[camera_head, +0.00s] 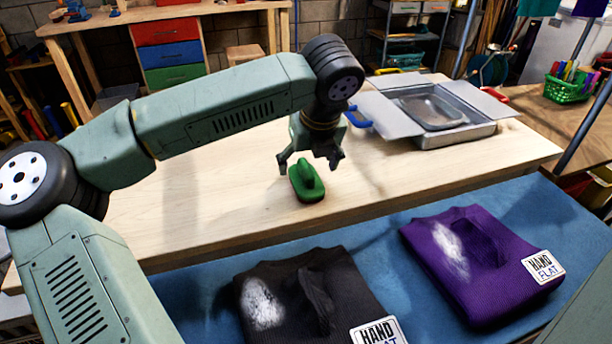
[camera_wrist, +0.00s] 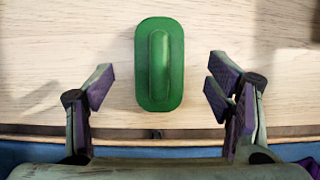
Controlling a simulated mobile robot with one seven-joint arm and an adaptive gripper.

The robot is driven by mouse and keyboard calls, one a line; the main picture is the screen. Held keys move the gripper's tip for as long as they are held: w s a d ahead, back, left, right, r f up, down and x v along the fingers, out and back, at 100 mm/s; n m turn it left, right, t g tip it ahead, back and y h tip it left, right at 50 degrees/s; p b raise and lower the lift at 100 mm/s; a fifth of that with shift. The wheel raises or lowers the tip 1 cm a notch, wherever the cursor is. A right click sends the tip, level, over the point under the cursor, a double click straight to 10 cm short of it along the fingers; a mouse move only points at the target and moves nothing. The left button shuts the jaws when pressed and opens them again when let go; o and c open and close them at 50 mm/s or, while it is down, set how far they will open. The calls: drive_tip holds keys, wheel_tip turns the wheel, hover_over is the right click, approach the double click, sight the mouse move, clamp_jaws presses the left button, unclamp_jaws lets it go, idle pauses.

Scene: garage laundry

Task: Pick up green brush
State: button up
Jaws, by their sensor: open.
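The green brush (camera_head: 306,181) lies on the light wooden table, its raised handle ridge facing up. In the wrist view the green brush (camera_wrist: 159,65) is centred left to right between the fingers, mostly beyond their tips. My gripper (camera_head: 310,163) is above and just behind the brush in the head view. In the wrist view my gripper (camera_wrist: 158,88) has its two fingers spread wide, one on each side of the brush, with clear gaps. Nothing is held between them.
A metal box with open flaps (camera_head: 455,137) stands at the table's right back. Blue-handled item (camera_head: 357,117) is near my gripper. A dark folded garment (camera_head: 290,290) and a purple one (camera_head: 470,262) lie on the blue surface (camera_head: 400,214) in front. The wooden table (camera_head: 190,205) is clear left of the brush.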

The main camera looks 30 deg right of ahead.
sight(306, 167)
drive_tip(key=p+x, duration=0.1)
drive_tip(key=x, duration=0.3)
drive_tip(key=shift+w, duration=0.15)
drive_tip(key=shift+c, duration=0.3)
drive_tip(key=c, duration=1.2)
